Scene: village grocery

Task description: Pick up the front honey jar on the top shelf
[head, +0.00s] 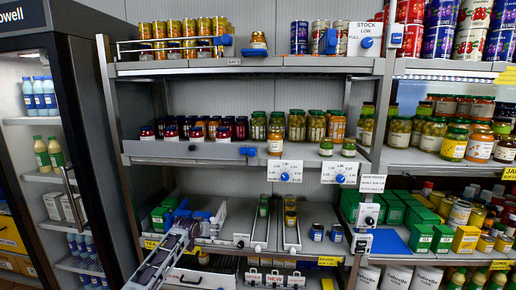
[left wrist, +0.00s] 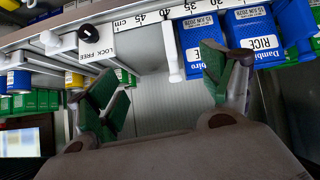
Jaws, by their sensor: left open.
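A small amber jar with a label (head: 258,40), which looks like the honey jar, stands on the top shelf (head: 240,66) near its middle. No second jar shows clearly behind it. My left gripper (head: 200,229) is low in the head view, over the bottom shelf trays, far below and left of the jar. In the left wrist view my left gripper (left wrist: 163,90) has its green-padded fingers wide apart with nothing between them. The jar is not visible in the left wrist view. My right gripper is not in view.
Gold cans (head: 188,32) stand behind a rail left of the jar; several cans (head: 319,36) stand to its right. The middle shelf (head: 200,152) holds jars and juts out below. A fridge (head: 45,130) stands at left. Blue rice boxes (left wrist: 203,50) are close to the left fingers.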

